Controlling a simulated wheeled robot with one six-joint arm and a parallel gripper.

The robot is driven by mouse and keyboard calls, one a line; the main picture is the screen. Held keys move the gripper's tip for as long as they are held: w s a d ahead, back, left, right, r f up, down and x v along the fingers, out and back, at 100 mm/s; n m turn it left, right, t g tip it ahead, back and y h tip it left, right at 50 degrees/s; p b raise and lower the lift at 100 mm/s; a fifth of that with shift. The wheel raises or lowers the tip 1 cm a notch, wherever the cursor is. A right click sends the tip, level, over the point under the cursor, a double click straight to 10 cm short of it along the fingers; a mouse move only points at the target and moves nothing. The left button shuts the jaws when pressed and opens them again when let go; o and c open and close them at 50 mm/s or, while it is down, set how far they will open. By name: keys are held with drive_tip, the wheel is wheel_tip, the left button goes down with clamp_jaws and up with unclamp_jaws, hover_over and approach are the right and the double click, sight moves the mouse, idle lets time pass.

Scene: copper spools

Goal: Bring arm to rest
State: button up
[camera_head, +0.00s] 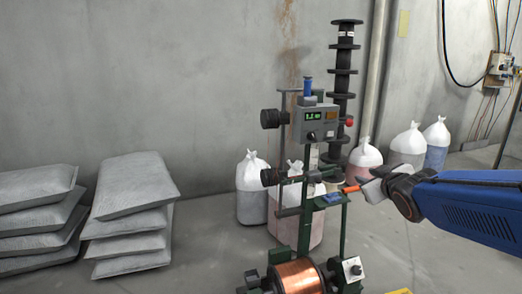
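My blue arm (470,205) reaches in from the right edge, roughly level. My gripper (366,189) is at its left end, close to the right side of the green spool machine (343,238). A small orange-red piece (351,189) shows just left of the gripper; I cannot tell whether it is held or belongs to the machine. The finger gap is too small to make out. A copper spool (299,277) lies sideways low in the machine, well below the gripper.
A grey control box (318,122) and a tall stack of black spools (343,65) rise above the gripper. Filled bags (408,146) stand along the wall. Grey sacks (135,185) are stacked at left. Open floor (440,270) shows beneath my arm.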

drive_tip(key=s+a+f+m+g, duration=0.1)
drive_tip(key=s+f+g, duration=0.2)
drive_tip(key=s, duration=0.7)
drive_tip(key=s+a+f+m+g, duration=0.1)
drive_tip(key=s+f+m+g, duration=0.1)
drive_tip(key=s+f, duration=0.4)
drive_tip(key=s+a+f+m+g, duration=0.1)
drive_tip(key=s+f+g, duration=0.3)
drive_tip(key=s, duration=1)
drive_tip(key=shift+s+a+f+m, duration=0.3)
drive_tip(key=shift+a+f+m, duration=0.1)
drive_tip(key=shift+m, duration=0.1)
drive_tip(key=shift+d, duration=0.1)
drive_tip(key=w+d+r+n+t+h, duration=0.1)
drive_tip(key=w+d+r+t, duration=0.1)
drive_tip(key=w, duration=0.5)
drive_tip(key=w+d+r+t, duration=0.1)
drive_tip(key=w+d+r, duration=0.15)
drive_tip(key=w, duration=0.45)
drive_tip(key=n+t+y, duration=0.7)
drive_tip(key=n+t, duration=0.2)
drive_tip(key=n, duration=0.1)
approach(315, 138)
drive_tip(key=x, duration=0.7)
drive_tip(key=shift+w+a, duration=0.2)
drive_tip(key=shift+w, duration=0.2)
